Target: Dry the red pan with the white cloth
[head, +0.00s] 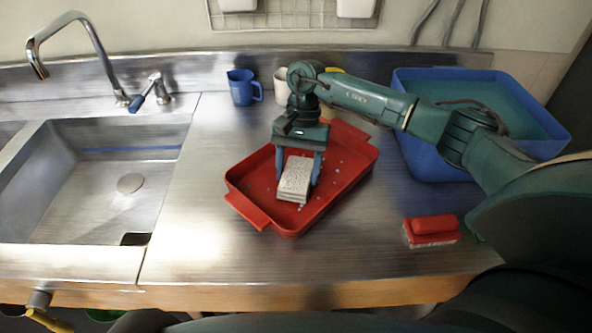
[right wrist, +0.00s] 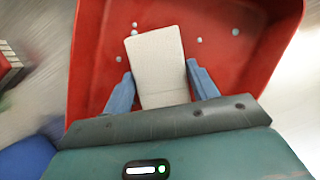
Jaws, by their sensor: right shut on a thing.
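The red pan (head: 343,168) is rectangular with a handle at each end. It rests on the steel counter, turned at an angle. Several pale drops dot its floor, and they also show around the cloth in the right wrist view. The white cloth (head: 293,187) is a folded, speckled pad inside the pan; it shows too in the right wrist view (right wrist: 158,62). My right gripper (head: 299,174) reaches down over the pan and is shut on the cloth, a blue finger on each side (right wrist: 161,88). Whether the cloth touches the pan floor is unclear. My left gripper is out of view.
A sink (head: 95,205) with a faucet (head: 95,40) is at left. A blue mug (head: 241,88) and a cream cup (head: 281,90) stand behind the pan. A blue tub (head: 420,160) is at right; a red-backed brush (head: 432,228) lies in front of it. The counter left of the pan is clear.

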